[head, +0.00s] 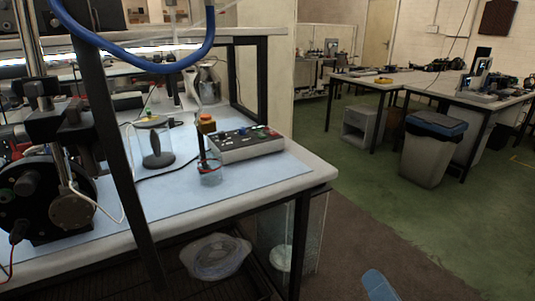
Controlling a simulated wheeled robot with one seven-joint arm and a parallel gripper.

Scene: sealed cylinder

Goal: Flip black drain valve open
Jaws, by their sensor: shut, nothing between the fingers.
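A clear cylinder (138,163) stands on the blue mat, with a dark rounded object (157,150) inside. Its dark lid (151,122) carries small yellow and green parts. I cannot make out a black drain valve with certainty. At the left edge stands a black round apparatus (35,208) with a knob and a grey disc (72,209). My gripper is not recognisable in the head view. A small light-blue shape (379,285) pokes up at the bottom edge, and I cannot tell what it is.
A dark upright bar (117,150) and blue hose (150,65) cross in front. A bin (430,155) stands right; green floor (370,190) is open.

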